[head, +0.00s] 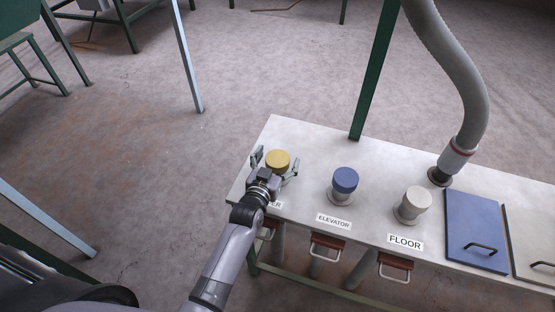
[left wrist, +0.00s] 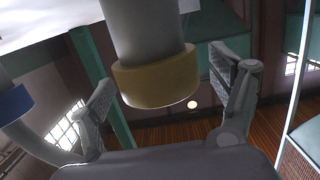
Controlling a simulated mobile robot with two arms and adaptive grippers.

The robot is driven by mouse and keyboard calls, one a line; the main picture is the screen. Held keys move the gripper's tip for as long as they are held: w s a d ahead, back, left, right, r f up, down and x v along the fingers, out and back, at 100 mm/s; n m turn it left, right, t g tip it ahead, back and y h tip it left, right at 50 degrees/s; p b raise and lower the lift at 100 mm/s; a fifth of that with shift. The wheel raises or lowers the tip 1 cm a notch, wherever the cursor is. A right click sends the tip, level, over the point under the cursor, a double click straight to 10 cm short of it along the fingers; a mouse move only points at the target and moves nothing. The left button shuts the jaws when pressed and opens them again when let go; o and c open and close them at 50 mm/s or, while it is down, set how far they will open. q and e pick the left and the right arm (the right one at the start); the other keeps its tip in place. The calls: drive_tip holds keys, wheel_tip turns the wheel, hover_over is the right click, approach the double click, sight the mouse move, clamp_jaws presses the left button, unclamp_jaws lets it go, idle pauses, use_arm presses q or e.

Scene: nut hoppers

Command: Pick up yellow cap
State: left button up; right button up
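The yellow cap (head: 278,158) sits on a pipe stub at the left end of the white table in the head view. In the left wrist view the yellow cap (left wrist: 157,79) shows large, on the end of a grey pipe (left wrist: 145,28). My left gripper (head: 274,165) is at the cap, with its fingers spread on either side. In the left wrist view the open left gripper (left wrist: 170,92) has a finger on each side of the cap, with visible gaps. My right gripper is in neither view.
A blue cap (head: 346,180) and a white cap (head: 417,199) stand to the right on the white table (head: 315,150). A grey hose (head: 455,70), a blue lid (head: 473,228) and a beige lid (head: 528,232) are farther right. Labels and red-handled slides line the front edge.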

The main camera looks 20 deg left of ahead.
use_arm(q)
drive_tip(key=c, duration=1)
drive_tip(key=shift+r, duration=0.1)
drive_tip(key=shift+c, duration=0.2)
